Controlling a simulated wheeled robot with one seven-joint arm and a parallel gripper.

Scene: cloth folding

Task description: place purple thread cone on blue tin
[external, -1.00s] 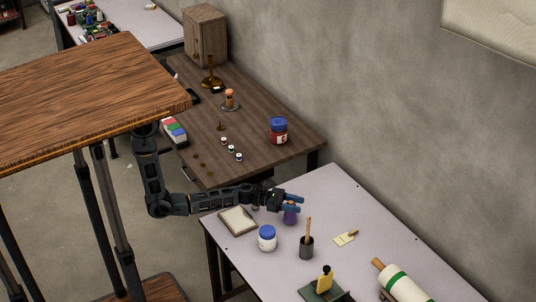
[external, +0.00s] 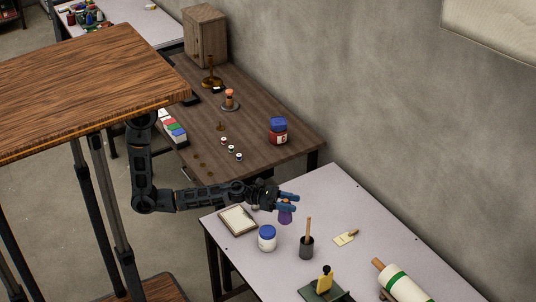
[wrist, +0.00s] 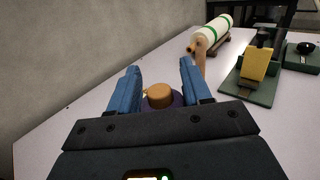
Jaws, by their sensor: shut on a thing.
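The purple thread cone (external: 285,217) is between the blue fingers of my gripper (external: 288,202), over the pale table. In the wrist view its tan top (wrist: 159,95) and a dark purple rim show between the fingers (wrist: 160,80); the rest is hidden by my gripper. My gripper is shut on the cone. I cannot tell how far its base is above the table. On the brown table, a blue tin-like piece (external: 278,124) sits on a red container with a white label (external: 278,138).
On the pale table (external: 375,225) are a white jar with a blue lid (external: 267,238), a framed pad (external: 237,219), a dark cup with a stick (external: 306,247), a tag (external: 345,238) and a white roll (external: 405,285). Small spools (external: 231,149) stand on the brown table (external: 245,95).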

